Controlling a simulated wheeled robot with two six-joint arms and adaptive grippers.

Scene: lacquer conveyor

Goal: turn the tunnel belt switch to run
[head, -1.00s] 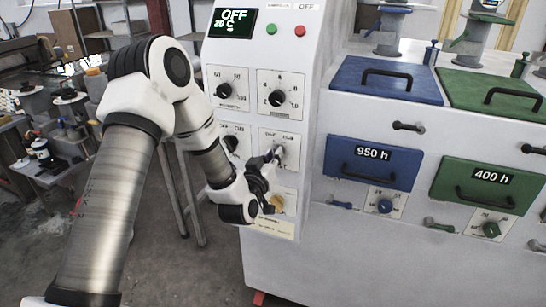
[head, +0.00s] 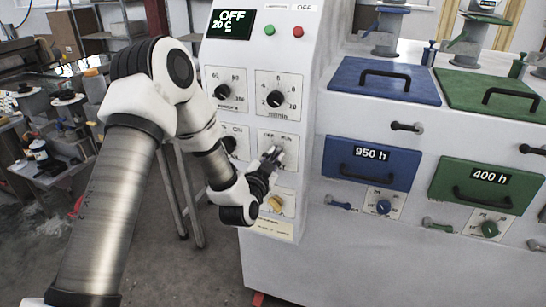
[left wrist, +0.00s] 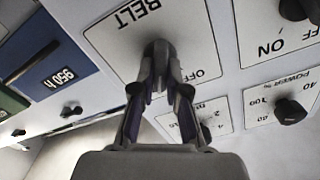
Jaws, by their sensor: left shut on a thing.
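The belt switch is a dark knob (left wrist: 158,48) on a white plate (left wrist: 190,25) marked BELT and OFF in the left wrist view. In the head view its plate (head: 291,141) is on the panel's lower right, and the knob is mostly hidden behind my gripper. My left gripper (head: 273,157) is at this plate. In the left wrist view its two fingers (left wrist: 158,80) are closed around the knob, one on each side. The fingertips hide part of the knob, so its exact setting is hard to read. My right gripper is not in view.
The display (head: 231,23) reads OFF and 20 C. Dials for power (head: 222,91) and speed (head: 275,98) sit above. A yellowish knob (head: 275,203) is just below my gripper. Blue (head: 345,172) and green (head: 460,202) drawers are at the right.

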